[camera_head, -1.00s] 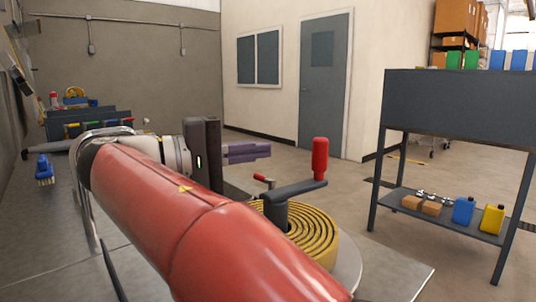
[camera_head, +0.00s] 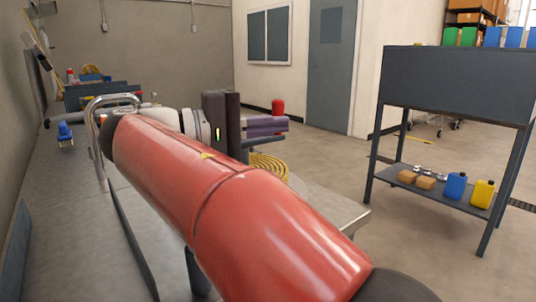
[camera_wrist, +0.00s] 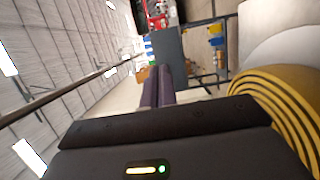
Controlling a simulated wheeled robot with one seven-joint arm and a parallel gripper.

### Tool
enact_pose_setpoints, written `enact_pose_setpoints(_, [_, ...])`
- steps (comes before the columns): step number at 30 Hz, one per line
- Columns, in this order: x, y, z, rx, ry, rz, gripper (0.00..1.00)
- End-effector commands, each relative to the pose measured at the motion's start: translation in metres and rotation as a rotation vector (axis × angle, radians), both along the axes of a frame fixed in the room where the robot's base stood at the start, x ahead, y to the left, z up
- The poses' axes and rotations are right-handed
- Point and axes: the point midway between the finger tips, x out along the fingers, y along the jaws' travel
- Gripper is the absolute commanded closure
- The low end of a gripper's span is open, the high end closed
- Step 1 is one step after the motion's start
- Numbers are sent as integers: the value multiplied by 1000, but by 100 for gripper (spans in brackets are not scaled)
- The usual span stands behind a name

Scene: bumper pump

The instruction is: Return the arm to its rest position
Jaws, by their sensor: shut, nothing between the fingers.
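My red arm stretches from the lower right to the middle of the head view. My gripper (camera_head: 266,126) is at its far end, with its purple-grey fingers pointing right and closed together with nothing between them. In the wrist view the fingers of my gripper (camera_wrist: 158,88) lie side by side, pointing at the dark shelf unit in the distance. A yellow coiled hose (camera_head: 270,166) lies just beyond and below the gripper, partly hidden by my arm. The red crank handle (camera_head: 278,107) shows behind the fingers. Its lower part is hidden.
A grey workbench (camera_head: 50,215) runs along the left, with a chrome tap (camera_head: 112,98) and a blue brush (camera_head: 65,134). The yellow coil fills the right of the wrist view (camera_wrist: 270,110). A dark shelf unit (camera_head: 455,80) stands right. Floor between is open.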

Motion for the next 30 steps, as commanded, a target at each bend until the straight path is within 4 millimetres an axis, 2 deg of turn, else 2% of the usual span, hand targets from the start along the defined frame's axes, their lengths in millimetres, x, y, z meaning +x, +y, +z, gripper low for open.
enact_pose_setpoints(1, [3,-10,-3,15,17,-1,100])
enact_pose_setpoints(8, [13,-44,-24,94,101,17,100])
enact_pose_setpoints(11, [16,-65,-39,148,149,27,100])
enact_pose_setpoints(17, [12,-118,-85,330,263,58,100])
enact_pose_setpoints(20, [-3,-148,-120,478,315,79,100])
enact_pose_setpoints(24, [-44,-179,-181,767,341,109,100])
enact_pose_setpoints(27, [-82,-183,-224,997,301,122,100])
enact_pose_setpoints(30, [-117,-175,-262,1219,203,124,100])
